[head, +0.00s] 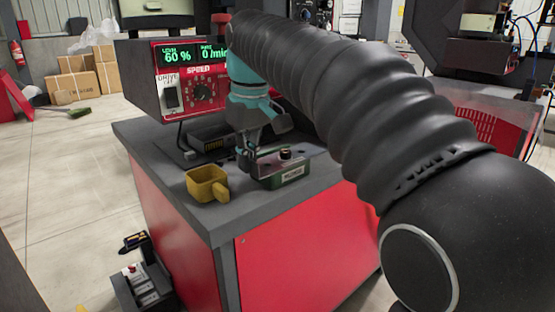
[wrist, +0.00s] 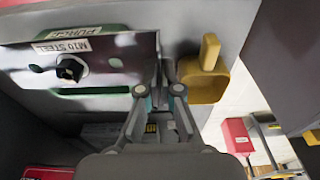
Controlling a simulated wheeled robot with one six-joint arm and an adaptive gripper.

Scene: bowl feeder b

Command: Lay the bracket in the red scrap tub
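I cannot make out the bracket for certain in either view. My gripper (head: 248,166) points down over the bench, at the left end of a green-edged metal block (head: 283,168) with a dark knob on top. In the wrist view, the finger joints of my gripper (wrist: 159,88) lie close together beside the block's plate (wrist: 112,62). The fingertips are dark and blurred, so I cannot tell whether they hold anything. A red box (wrist: 238,135) shows beyond the bench in the wrist view; I cannot tell whether it is the scrap tub.
A yellow scoop (head: 207,183) sits on the bench (head: 160,160) close to my gripper, its handle toward the front. A red control box (head: 185,88) with a lit display stands behind. Dark equipment (head: 145,280) stands at the lower left.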

